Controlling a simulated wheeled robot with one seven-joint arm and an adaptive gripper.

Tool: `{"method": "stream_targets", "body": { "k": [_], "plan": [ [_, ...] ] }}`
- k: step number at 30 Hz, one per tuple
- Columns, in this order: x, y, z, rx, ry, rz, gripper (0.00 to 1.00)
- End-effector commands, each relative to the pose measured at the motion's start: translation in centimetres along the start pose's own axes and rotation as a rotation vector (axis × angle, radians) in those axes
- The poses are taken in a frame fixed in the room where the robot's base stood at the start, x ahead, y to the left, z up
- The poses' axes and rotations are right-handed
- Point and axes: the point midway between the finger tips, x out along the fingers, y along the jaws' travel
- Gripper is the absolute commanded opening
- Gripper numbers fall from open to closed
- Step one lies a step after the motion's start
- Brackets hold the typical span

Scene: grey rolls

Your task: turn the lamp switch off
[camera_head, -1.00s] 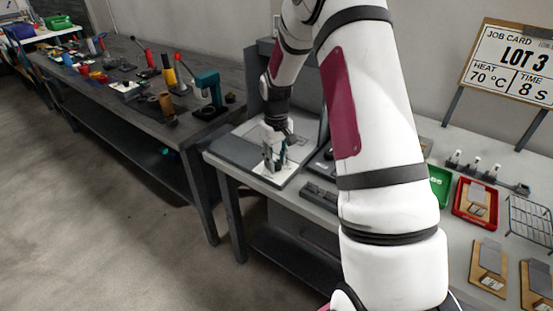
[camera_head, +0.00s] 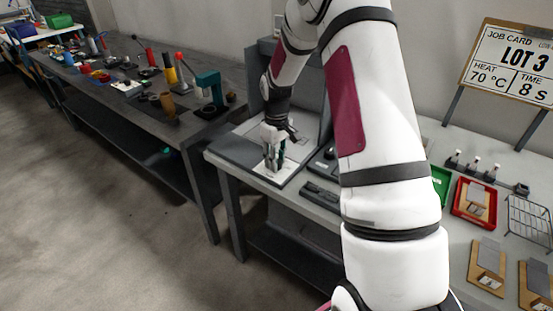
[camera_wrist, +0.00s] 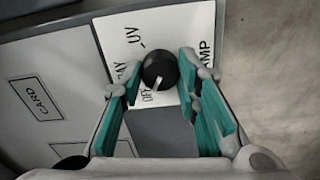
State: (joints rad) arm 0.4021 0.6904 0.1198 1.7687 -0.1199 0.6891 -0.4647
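The lamp switch is a round black knob (camera_wrist: 160,67) with a white pointer line on a white panel (camera_wrist: 172,22) in the wrist view. The panel carries the words UV, DAY, OFF and LAMP, partly covered by my fingers. The pointer is on the side towards my palm, close to the OFF word. My gripper (camera_wrist: 160,74) is open, with one teal-padded finger on each side of the knob and small gaps showing. In the head view my gripper (camera_head: 275,158) is low over the panel at the bench's left end; the knob is hidden there.
A CARD-marked area (camera_wrist: 35,97) lies left of the panel. In the head view, a red tray (camera_head: 475,203), a wire rack (camera_head: 530,220) and a job card board (camera_head: 510,65) are to the right.

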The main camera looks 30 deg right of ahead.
Motion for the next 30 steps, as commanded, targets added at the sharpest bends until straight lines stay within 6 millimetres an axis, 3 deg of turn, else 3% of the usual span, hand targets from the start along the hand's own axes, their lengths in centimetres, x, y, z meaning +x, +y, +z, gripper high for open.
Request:
{"method": "stream_targets", "body": {
  "k": [1,3,14,17,30],
  "plan": [
    [-0.1,0.0,-0.1,-0.002,0.002,0.001,0.40],
    [0.0,0.0,-0.1,-0.001,0.002,0.000,0.50],
    [-0.5,0.0,0.0,0.001,0.001,0.001,0.50],
    [-1.7,0.1,-0.1,0.001,0.003,0.002,0.50],
    [-9.9,0.0,-0.1,0.001,0.003,0.002,0.50]
  ]
}}
